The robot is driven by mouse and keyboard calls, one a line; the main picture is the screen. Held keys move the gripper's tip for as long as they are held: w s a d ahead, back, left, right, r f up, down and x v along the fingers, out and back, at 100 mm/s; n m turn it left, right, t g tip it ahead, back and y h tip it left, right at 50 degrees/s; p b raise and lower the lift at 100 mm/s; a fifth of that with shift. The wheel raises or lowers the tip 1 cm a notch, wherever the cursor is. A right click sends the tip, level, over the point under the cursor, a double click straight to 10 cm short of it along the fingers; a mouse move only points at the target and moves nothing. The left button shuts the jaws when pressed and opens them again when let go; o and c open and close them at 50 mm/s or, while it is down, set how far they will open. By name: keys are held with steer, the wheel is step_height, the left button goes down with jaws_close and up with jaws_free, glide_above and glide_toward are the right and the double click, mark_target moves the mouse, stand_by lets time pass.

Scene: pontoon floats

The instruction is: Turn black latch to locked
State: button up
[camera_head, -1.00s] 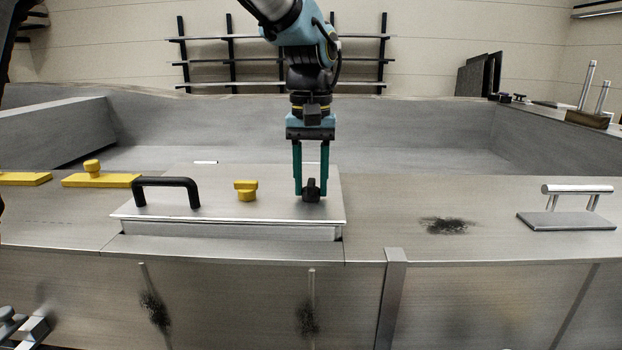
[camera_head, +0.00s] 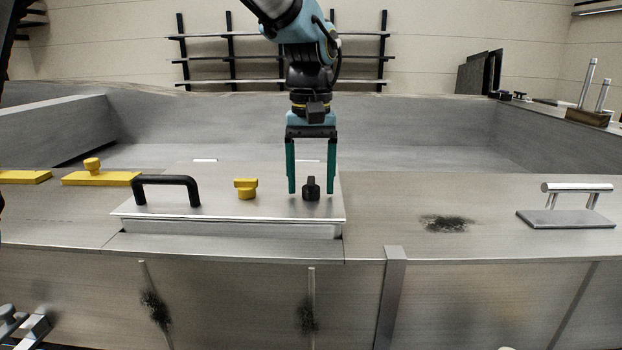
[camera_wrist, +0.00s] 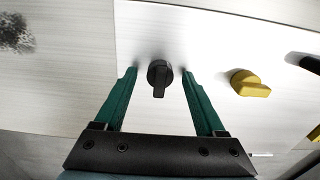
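The black latch (camera_head: 311,189) is a small knob with a raised grip bar near the right end of the metal hatch lid (camera_head: 215,210). In the wrist view the latch (camera_wrist: 159,77) sits between my fingertips, its bar pointing toward my gripper's base. My gripper (camera_head: 311,193) points down with its two green fingers spread. In the wrist view my gripper (camera_wrist: 158,72) shows a gap on both sides of the latch, and neither finger touches it. How far the fingertips stand above the lid is hard to tell.
A yellow latch (camera_head: 246,189) and a black handle (camera_head: 167,190) stand on the lid to the left. Yellow pieces (camera_head: 100,179) lie farther left. A metal handle on a plate (camera_head: 567,212) is at the right. The deck between has a dark smudge (camera_head: 447,224) and is otherwise clear.

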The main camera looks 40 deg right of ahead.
mark_target(311, 180)
steer(key=shift+r, duration=0.1)
step_height(311, 180, up, 11)
steer(key=b, duration=0.1)
steer(key=shift+f+b, duration=0.2)
steer(key=shift+b, duration=0.15)
stand_by(0.6)
